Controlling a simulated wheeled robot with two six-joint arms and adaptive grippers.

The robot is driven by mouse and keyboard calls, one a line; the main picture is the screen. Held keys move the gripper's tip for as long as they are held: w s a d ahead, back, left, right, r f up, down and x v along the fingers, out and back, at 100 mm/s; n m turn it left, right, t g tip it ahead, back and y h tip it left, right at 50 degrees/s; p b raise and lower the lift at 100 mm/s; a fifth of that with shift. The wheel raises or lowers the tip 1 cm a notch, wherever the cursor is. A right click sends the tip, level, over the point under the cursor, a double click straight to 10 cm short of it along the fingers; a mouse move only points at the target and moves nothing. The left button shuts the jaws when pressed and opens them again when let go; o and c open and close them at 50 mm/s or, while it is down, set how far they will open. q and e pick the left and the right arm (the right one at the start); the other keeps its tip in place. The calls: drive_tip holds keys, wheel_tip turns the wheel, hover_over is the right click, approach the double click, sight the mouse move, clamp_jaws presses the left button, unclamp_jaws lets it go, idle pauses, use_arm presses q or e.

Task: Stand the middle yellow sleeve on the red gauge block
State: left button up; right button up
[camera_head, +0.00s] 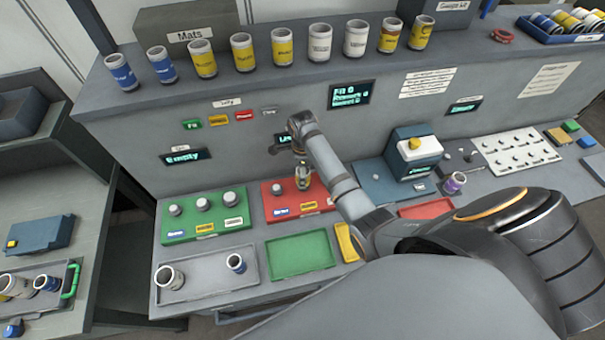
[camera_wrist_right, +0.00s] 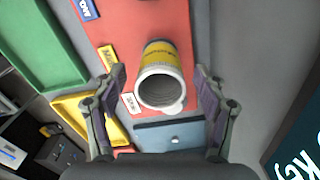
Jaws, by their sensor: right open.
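A yellow sleeve with a pale rim (camera_wrist_right: 161,75) stands on a red tray (camera_head: 273,213). My right gripper (camera_head: 302,172) is directly over it. In the right wrist view the open fingers (camera_wrist_right: 157,110) lie on either side of the sleeve's open end, with gaps on both sides. In the head view the sleeve is partly hidden by the gripper. My left gripper is not in view.
A row of blue, yellow and white sleeves (camera_head: 282,46) stands on the back shelf. A green tray with pegs (camera_head: 178,231) is left of the red tray. An empty green tray (camera_head: 300,255) lies in front. A blue machine (camera_head: 415,150) stands to the right.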

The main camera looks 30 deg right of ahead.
wheel_tip(320, 180, up, 11)
drive_tip(key=shift+s+f, duration=0.1)
drive_tip(key=shift+f, duration=0.05)
idle(0.8)
